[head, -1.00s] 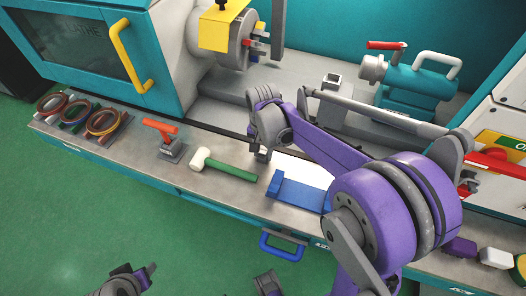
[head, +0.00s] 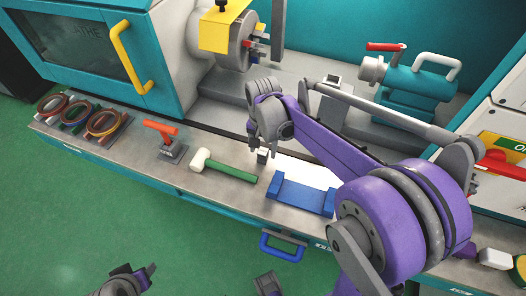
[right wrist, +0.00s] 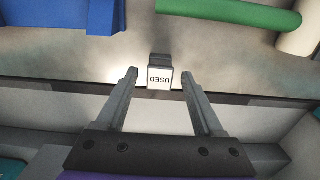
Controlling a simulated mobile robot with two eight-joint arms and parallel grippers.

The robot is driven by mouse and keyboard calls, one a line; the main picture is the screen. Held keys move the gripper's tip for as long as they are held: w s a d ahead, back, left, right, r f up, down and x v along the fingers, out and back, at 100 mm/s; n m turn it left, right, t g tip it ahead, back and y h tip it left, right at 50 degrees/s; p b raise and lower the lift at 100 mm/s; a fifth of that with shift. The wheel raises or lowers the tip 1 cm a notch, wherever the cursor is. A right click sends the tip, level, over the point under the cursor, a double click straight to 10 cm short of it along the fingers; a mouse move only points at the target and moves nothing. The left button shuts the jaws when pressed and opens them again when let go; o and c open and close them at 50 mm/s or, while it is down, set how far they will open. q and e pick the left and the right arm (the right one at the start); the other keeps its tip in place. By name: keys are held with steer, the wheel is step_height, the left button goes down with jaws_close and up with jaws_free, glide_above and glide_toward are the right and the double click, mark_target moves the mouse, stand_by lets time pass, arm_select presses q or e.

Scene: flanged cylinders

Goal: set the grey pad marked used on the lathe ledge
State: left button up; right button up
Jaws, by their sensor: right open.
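The small grey pad with a white label reading USED (right wrist: 159,77) sits on the steel lathe ledge (right wrist: 215,50), close to the ledge's dark back edge. In the head view the pad (head: 262,155) shows just below my right gripper (head: 264,145). My right gripper (right wrist: 159,73) is open, with one finger on each side of the pad and a visible gap to each. My left gripper (head: 140,277) is partly in view at the bottom left, far from the ledge; its jaw opening is unclear.
On the ledge, a green-handled mallet (head: 230,171) lies left of the pad and a blue block (head: 303,196) stands to its right. An orange-handled tool (head: 161,130) and several coloured rings (head: 103,122) are further left. The yellow-guarded chuck (head: 225,30) is behind.

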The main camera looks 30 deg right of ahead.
mark_target(263, 151)
step_height(263, 151, up, 10)
steer(key=shift+p, duration=0.45)
steer(key=shift+f, duration=0.1)
